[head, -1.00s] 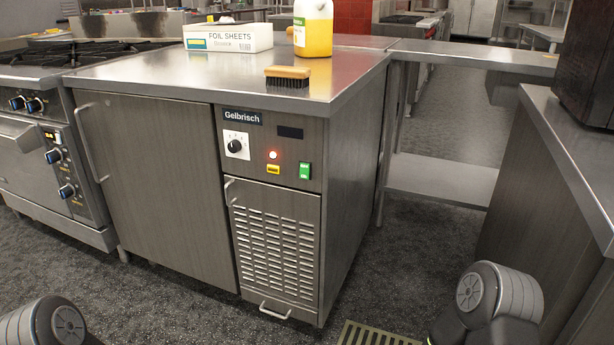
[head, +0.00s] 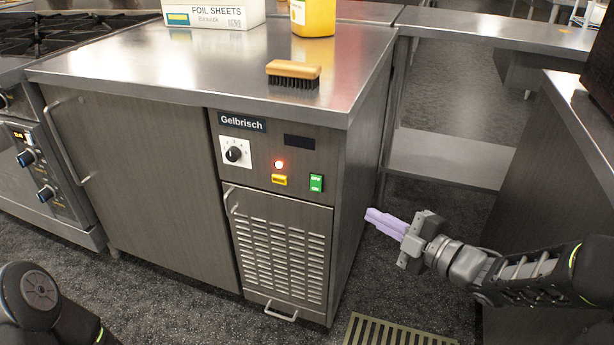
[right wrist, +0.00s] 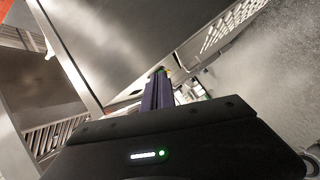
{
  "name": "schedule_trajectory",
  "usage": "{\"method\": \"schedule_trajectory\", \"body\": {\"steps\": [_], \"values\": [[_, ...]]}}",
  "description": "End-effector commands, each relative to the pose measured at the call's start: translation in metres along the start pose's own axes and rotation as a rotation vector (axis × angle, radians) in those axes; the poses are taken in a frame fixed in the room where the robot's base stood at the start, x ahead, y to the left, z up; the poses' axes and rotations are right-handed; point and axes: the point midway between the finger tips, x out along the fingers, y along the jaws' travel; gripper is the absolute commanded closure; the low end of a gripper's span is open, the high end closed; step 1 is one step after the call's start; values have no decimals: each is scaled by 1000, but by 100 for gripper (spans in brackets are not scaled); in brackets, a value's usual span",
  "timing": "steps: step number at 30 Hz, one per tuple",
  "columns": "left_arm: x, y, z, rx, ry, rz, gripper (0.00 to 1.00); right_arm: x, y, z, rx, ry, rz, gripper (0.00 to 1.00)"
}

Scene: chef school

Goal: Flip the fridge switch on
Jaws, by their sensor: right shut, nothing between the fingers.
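The steel fridge (head: 140,170) labelled Gelbrisch stands in front of me. Its front panel has a green switch (head: 316,183) at the right, a yellow button (head: 279,180) under a lit red light (head: 279,165), and a dial (head: 234,154) on a white plate. My right gripper (head: 372,218), with lilac fingers, is shut and empty. It is to the right of the fridge and lower than the switch, apart from it in the picture. Its fingers (right wrist: 157,92) also show in the right wrist view. My left gripper is out of view.
A brush (head: 293,72), a foil sheets box (head: 212,14) and a yellow container (head: 313,18) stand on the fridge top. A stove (head: 40,190) is at the left and a counter (head: 550,150) at the right. A floor grate (head: 395,332) lies in front.

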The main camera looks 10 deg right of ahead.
Motion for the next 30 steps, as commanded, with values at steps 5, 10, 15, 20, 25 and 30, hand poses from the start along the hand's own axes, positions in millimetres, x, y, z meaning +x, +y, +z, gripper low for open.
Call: {"method": "schedule_trajectory", "body": {"steps": [5,10,15,20,25,30], "values": [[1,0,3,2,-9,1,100,-4,-13,-50,-274,218,-30,100],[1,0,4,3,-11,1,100,-5,-11,-56,-338,242,-12,100],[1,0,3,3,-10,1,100,-5,-11,-56,-337,240,-13,100],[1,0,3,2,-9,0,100,-4,-12,-56,-335,239,-13,100],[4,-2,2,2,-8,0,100,6,-13,-58,-335,242,-13,100],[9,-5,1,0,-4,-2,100,28,-15,-63,-334,242,-12,100]]}}
